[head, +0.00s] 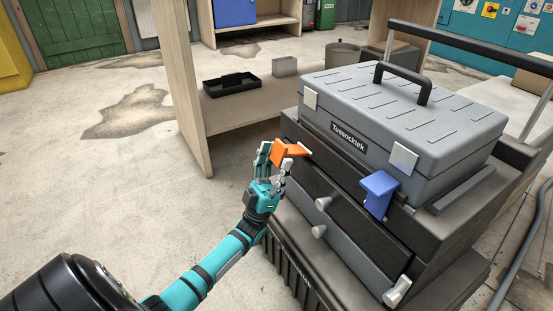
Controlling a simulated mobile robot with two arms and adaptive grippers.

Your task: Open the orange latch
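The orange latch (291,150) sticks out from the upper left front corner of the dark drawer unit, below the grey toolbox (400,112). My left gripper (274,158) is at the latch's outer end, with its fingers pointing up. Its fingers stand apart, and the latch's downturned end is at the fingertips. I cannot tell whether they press on it. The latch partly hides the fingertips. A similar blue latch (378,190) is at the right of the same front and hangs clear of the gripper. My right gripper is not in view.
The drawer unit (345,207) has pale knobs on its front, close to the right of my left arm. A wooden shelf (226,118) behind holds a black tray (232,84) and a small grey box (285,66). The floor at left is clear.

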